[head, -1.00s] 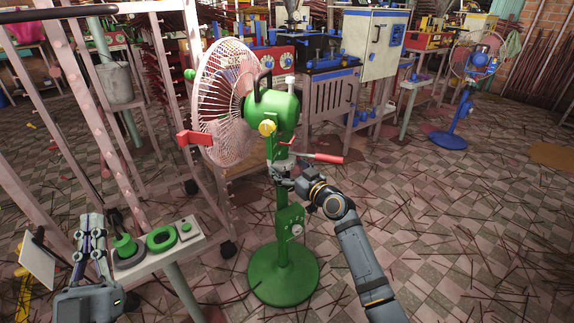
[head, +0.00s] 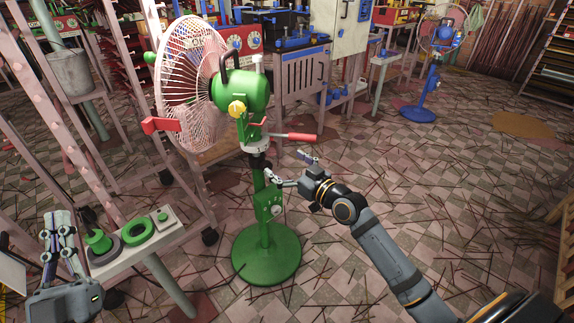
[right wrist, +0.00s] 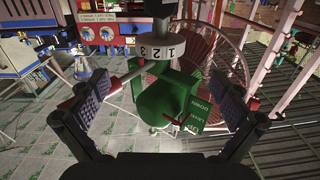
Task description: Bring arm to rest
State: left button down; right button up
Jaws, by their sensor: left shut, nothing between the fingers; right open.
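A green pedestal fan (head: 240,92) with a pale wire cage (head: 188,75) stands on a round green base (head: 267,254). A red-handled lever (head: 295,137) sticks out to the right from its neck. My right gripper (head: 289,171) is open and empty, just right of the fan's post below the lever. In the right wrist view its fingers (right wrist: 158,98) are spread wide, with the fan's numbered dial (right wrist: 162,50) and green body beyond them. My left gripper (head: 60,238) is shut and empty at the lower left, beside a small bench.
The small bench (head: 150,247) at lower left carries green and dark round parts. Pink metal frames (head: 75,110) rise behind it. A blue fan (head: 418,113) stands at the back right. A wooden rack edge (head: 565,250) shows at far right. Tiled floor with scattered sticks is open on the right.

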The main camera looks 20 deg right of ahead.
jog(key=shift+s+d, duration=0.2)
jog(key=shift+s, duration=0.45)
